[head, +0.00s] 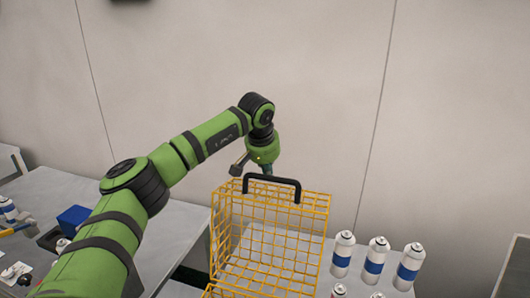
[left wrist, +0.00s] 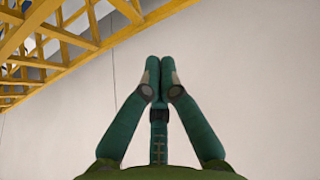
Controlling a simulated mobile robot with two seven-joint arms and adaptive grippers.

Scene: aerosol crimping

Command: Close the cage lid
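The yellow wire cage has a lid (head: 270,238) with a black handle (head: 272,182) on its top edge. The lid appears raised and upright, and a lower yellow part of the cage (head: 225,292) shows at the bottom edge of the head view. My left gripper (head: 267,170) is at the far side of the lid, just behind the handle, which partly hides it. In the left wrist view its fingers (left wrist: 160,62) are together with nothing between them, and yellow bars of the lid (left wrist: 75,40) cross the top left. I cannot tell whether they touch. My right gripper is not in view.
Several white and blue spray cans (head: 375,258) stand right of the cage on the grey table. A blue box (head: 73,218) and more cans are on the left table (head: 175,205). A plain wall (head: 320,80) stands behind.

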